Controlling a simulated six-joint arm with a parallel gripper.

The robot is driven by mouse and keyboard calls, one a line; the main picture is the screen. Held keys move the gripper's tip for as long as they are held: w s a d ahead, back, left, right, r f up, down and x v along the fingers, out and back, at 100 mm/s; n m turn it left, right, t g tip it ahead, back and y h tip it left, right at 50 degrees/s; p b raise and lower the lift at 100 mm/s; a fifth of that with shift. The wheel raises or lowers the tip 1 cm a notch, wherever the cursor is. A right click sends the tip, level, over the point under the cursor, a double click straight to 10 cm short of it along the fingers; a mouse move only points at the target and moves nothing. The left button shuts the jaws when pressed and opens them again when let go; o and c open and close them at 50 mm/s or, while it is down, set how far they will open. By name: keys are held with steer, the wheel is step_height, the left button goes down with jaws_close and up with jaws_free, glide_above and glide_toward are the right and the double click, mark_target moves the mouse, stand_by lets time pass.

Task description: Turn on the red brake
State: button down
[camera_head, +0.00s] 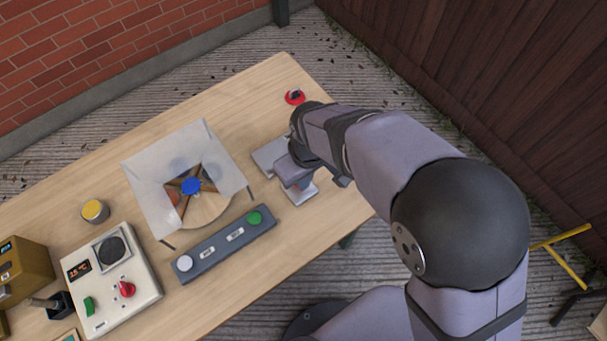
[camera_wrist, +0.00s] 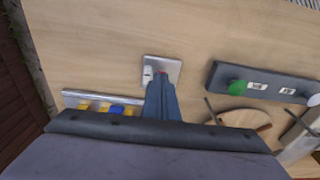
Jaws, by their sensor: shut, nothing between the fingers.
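A small silver plate (camera_wrist: 175,64) lies on the wooden table, with a white piece and a red piece (camera_wrist: 162,71) on it in the wrist view. The red piece is partly hidden behind my gripper (camera_wrist: 161,84), and I cannot tell its setting. My gripper is shut and empty, its tips over or against the lower part of this plate; contact is unclear. In the head view the plate (camera_head: 306,196) shows partly below my gripper. A separate red round thing (camera_head: 293,98) sits near the table's far corner. No part is clearly marked as a brake.
A metal strip with yellow and blue pieces (camera_wrist: 116,110) lies beside my gripper. A dark bar with green and white buttons (camera_head: 225,246) lies nearby. A clear-sided spinner (camera_head: 205,207) and a white panel with a red knob (camera_head: 127,289) stand further left.

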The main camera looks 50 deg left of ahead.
steer(key=shift+f, duration=0.1)
steer(key=shift+d+f+y+b, duration=0.2)
steer(key=shift+y+b, duration=0.2)
steer(key=shift+b, duration=0.25)
steer(key=shift+d+f+b, duration=0.1)
steer(key=shift+d+b, duration=0.05)
steer(key=shift+b, duration=0.2)
steer(key=shift+d+f+y+b, duration=0.15)
steer(key=shift+f+y+b, duration=0.15)
steer(key=shift+y+b, duration=0.3)
steer(key=shift+r, duration=0.2)
steer(key=shift+a+r+p, duration=0.1)
steer(key=shift+a+p, duration=0.1)
steer(key=shift+p, duration=0.1)
steer(key=shift+a+r+p, duration=0.15)
steer(key=shift+a+p, duration=0.15)
steer(key=shift+a, duration=0.3)
